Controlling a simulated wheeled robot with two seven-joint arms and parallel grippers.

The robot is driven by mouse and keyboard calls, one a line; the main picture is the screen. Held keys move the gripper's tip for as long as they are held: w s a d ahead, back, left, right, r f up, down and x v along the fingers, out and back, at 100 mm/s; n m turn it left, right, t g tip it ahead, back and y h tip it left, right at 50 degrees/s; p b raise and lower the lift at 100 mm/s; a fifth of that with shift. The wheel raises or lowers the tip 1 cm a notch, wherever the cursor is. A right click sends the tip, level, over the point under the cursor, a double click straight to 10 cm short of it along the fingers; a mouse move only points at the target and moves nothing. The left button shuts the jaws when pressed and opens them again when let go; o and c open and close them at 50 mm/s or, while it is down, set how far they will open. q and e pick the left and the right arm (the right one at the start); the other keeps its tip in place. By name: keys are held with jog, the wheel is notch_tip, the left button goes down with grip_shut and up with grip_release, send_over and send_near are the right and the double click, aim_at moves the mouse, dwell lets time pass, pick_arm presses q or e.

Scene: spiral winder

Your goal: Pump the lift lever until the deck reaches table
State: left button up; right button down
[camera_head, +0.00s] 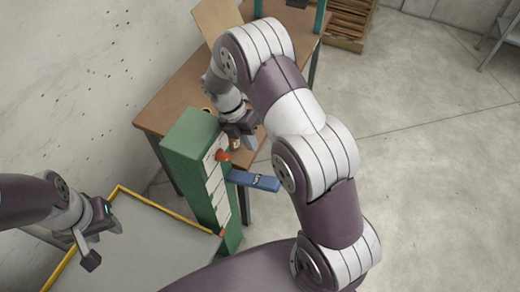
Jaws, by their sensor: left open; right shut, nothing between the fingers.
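A blue lever (254,180) sticks out to the right from the side of a green column (187,140). The column's face carries pale marked plates and a red-orange pointer (223,156) near its top. The deck (150,240) is a grey plate with yellow edging at lower left, beside the column. The wooden table (180,92) stands behind the column. My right gripper (243,148) is shut and empty, above the lever beside the column; my arm hides part of the table. My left gripper (104,245) is open and empty over the deck's left part.
A tan board (215,20) and green uprights (320,15) stand on the table. A wooden crate (348,22) is on the floor behind, and a grey metal stand (498,32) is at far right. The concrete floor (435,150) at right is clear.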

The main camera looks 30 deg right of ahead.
jog(key=s, duration=0.2)
jog(key=b, duration=0.3)
send_near(271, 180)
jog(key=s, duration=0.1)
jog(key=x, duration=0.2)
jog(key=p+x, duration=0.1)
jog(key=x, duration=0.2)
jog(key=shift+w+d+f, duration=0.2)
jog(key=shift+w+f, duration=0.05)
jog(key=shift+f, duration=0.2)
pick_arm(q)
jog(key=shift+s+f, duration=0.65)
pick_arm(e)
jog(key=shift+s+f, duration=0.2)
jog(key=shift+f, duration=0.15)
pick_arm(q)
jog(key=shift+f, duration=0.1)
pick_arm(e)
jog(key=shift+w, duration=0.1)
